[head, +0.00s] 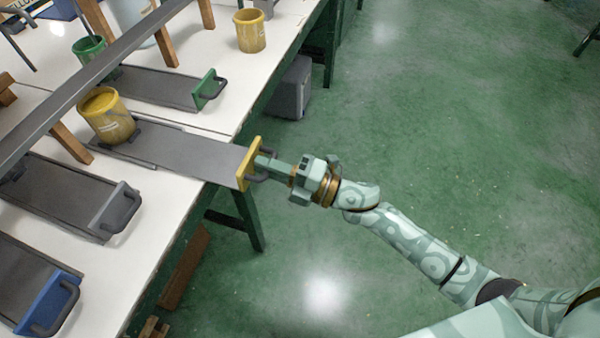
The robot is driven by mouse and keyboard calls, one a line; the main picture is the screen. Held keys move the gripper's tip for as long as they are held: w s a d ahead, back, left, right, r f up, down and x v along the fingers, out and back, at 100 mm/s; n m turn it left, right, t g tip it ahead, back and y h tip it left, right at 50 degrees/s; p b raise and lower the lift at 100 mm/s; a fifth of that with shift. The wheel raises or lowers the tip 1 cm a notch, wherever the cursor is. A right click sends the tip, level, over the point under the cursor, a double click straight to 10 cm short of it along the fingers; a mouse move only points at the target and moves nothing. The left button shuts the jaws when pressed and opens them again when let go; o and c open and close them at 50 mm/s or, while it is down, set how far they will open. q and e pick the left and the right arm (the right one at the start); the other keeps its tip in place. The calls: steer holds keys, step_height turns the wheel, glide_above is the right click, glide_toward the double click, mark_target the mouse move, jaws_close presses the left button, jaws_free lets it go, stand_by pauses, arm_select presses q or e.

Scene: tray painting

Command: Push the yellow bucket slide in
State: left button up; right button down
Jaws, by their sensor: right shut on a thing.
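The yellow bucket slide (185,153) is a long grey tray with a yellow front plate (248,163) and a dark handle. It sticks out past the table's front edge. My left gripper is not in view.
The green-fronted slide (160,88), grey-fronted slide (70,190) and blue-fronted slide (25,272) lie on the white table (165,210). Another yellow pot (250,31) stands near the table's edge. A grey bin (291,88) is under the table. The green floor at right is open.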

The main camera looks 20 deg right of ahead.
mark_target(200, 157)
steer(key=f+b+x, duration=0.1)
steer(key=x, duration=0.4)
steer(key=f+b+x, duration=0.1)
steer(key=x, duration=0.3)
steer(key=f+b+x, duration=0.1)
steer(key=x, duration=0.4)
steer(key=shift+w+a+r, duration=0.1)
steer(key=shift+w+a, duration=0.2)
steer(key=shift+a, duration=0.15)
steer(key=shift+w+a, duration=0.35)
steer(key=shift+a, duration=0.15)
steer(key=shift+w+a, duration=0.1)
steer(key=shift+a, duration=0.05)
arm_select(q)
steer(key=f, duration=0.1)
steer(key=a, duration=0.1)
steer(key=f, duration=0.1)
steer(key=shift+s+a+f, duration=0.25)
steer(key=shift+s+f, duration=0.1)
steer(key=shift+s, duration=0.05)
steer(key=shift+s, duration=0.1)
arm_select(e)
steer(key=c, duration=1.6)
jaws_free()
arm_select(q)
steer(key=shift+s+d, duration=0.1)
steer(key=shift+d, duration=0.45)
arm_select(e)
steer(key=shift+o, duration=0.2)
steer(key=shift+r, duration=0.1)
